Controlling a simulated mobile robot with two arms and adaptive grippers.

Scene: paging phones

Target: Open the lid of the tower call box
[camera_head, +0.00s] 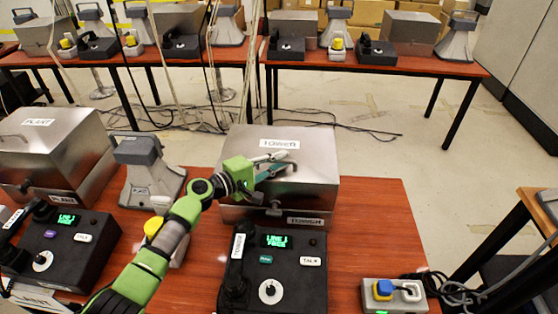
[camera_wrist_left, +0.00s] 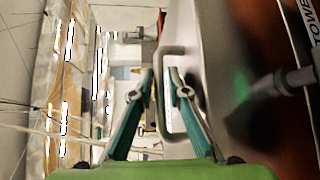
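The tower call box (camera_head: 318,170) is a silver metal box labelled TOWER, standing on the red-brown table with its lid down. My left gripper (camera_head: 279,162) is over the lid's top, just below the upper TOWER label. My right gripper is not in view.
A tower phone console (camera_head: 275,275) sits in front of the box. A small switch box (camera_head: 393,295) is at the right. A silver plant box (camera_head: 50,150) and a grey lantern-like device (camera_head: 148,170) stand to the left. Free tabletop (camera_head: 375,230) lies right of the box.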

